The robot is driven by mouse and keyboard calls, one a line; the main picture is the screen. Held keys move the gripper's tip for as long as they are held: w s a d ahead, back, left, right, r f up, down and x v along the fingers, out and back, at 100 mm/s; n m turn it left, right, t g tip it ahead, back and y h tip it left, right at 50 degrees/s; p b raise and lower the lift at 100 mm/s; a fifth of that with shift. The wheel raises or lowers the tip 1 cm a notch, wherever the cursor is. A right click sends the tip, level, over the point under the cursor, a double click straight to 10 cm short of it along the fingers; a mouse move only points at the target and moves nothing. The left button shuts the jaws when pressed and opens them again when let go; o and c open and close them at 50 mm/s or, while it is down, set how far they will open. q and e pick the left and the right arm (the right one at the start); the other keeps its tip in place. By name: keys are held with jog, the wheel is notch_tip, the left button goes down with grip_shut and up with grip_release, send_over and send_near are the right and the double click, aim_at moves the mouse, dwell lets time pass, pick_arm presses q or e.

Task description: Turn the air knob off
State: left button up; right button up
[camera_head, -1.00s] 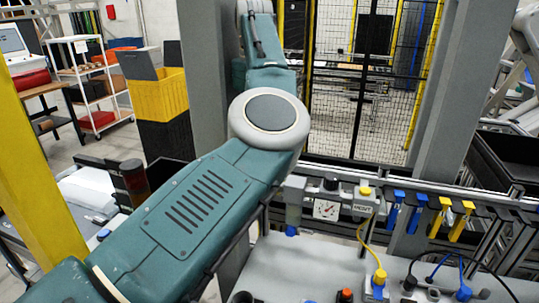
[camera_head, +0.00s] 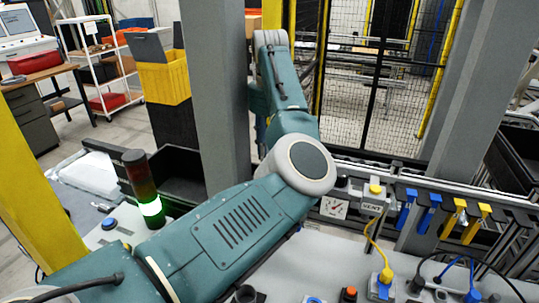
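The air unit on the rail has a round white gauge (camera_head: 335,207) and a grey block marked VENT (camera_head: 372,206) with a yellow cap (camera_head: 376,189). A dark knob-like top (camera_head: 342,182) shows just above the gauge, partly hidden by my arm's round joint; I cannot tell its setting. My teal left arm comes in from the lower left, passes just left of the gauge and bends up toward the grey post. No gripper fingers show on it. My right gripper is out of view.
Blue clips (camera_head: 428,214) and yellow clips (camera_head: 477,224) hang on the rail to the right. A grey panel below carries an orange button (camera_head: 348,294) and plugged cables. A signal tower (camera_head: 145,188) glows green at left. A grey post (camera_head: 214,110) stands behind my arm.

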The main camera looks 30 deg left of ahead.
pick_arm(q)
jog(key=shift+s+f, duration=0.1)
jog(key=shift+f, duration=0.75)
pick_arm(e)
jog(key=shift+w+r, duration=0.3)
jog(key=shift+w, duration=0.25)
pick_arm(q)
jog(key=c, duration=1.2)
jog(key=shift+o, duration=0.2)
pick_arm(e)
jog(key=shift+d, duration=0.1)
